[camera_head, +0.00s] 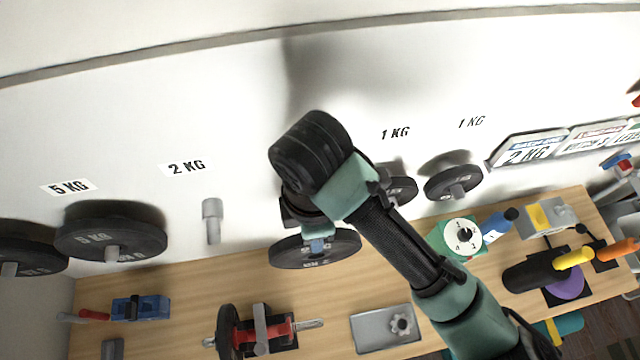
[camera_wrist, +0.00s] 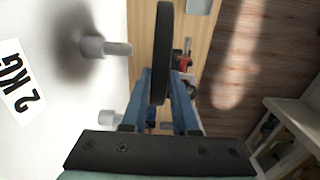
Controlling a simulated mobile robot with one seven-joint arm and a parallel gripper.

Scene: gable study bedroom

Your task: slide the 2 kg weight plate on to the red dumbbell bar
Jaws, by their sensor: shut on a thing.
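My gripper (camera_head: 318,240) is shut on a dark weight plate (camera_head: 300,252), held in front of the wall above the bench. The wrist view shows this plate (camera_wrist: 164,40) edge-on between my blue fingers (camera_wrist: 160,100). The red dumbbell bar (camera_head: 280,330) rests in a holder on the bench, below and left of the held plate. A black plate (camera_head: 228,332) is at its left end; its silver right end (camera_head: 310,324) is bare. In the wrist view, the bar (camera_wrist: 184,62) is partly hidden behind the held plate.
An empty peg (camera_head: 212,222) sticks out under the 2 KG label (camera_head: 187,167). Plates marked 5 KG (camera_head: 110,232) hang left, 1 KG plates (camera_head: 453,182) right. A grey tray (camera_head: 370,333) with a star knob (camera_head: 401,324) lies right of the bar. A timer (camera_head: 463,235) stands farther right.

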